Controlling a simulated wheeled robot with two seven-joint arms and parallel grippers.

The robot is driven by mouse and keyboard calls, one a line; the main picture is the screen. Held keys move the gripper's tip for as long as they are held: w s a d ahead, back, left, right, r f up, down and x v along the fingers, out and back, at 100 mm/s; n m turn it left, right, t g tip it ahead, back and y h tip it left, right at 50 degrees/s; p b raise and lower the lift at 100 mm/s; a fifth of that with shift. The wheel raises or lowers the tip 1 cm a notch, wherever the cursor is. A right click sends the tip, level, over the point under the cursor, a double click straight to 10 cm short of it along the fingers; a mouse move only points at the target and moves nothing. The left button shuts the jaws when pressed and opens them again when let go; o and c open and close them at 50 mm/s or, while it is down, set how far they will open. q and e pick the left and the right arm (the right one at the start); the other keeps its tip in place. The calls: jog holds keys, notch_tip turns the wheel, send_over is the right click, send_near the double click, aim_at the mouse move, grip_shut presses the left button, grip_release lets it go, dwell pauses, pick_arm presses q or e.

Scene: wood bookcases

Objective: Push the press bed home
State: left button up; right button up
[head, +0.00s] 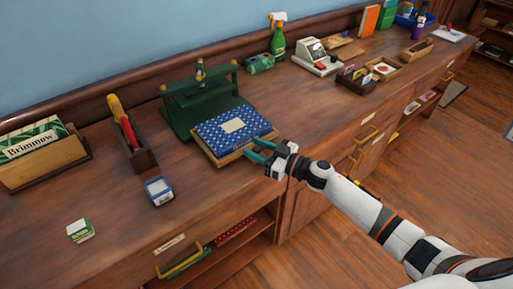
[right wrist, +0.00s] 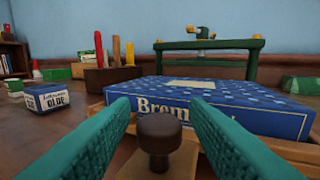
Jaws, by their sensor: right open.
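The green book press (head: 196,106) stands on the wooden counter, and its frame also shows in the right wrist view (right wrist: 250,58). Its wooden bed (head: 224,160) sticks out at the front with a blue patterned book (head: 232,130) lying flat on it. In the right wrist view the book (right wrist: 205,102) shows its spine above the bed. A dark round knob (right wrist: 160,140) stands at the bed's front edge. My right gripper (head: 257,150) is open at the bed's front, its green fingers either side of the knob with gaps. My left gripper is out of view.
A tool box (head: 138,150) and a card box (head: 42,158) stand left of the press. A small blue box (head: 159,190) and a green-white box (head: 80,230) lie nearer. A spray bottle (head: 278,38) and a cash register (head: 316,58) stand to the right.

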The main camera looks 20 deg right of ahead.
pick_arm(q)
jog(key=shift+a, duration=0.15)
pick_arm(e)
grip_shut()
jog(key=shift+w, duration=0.1)
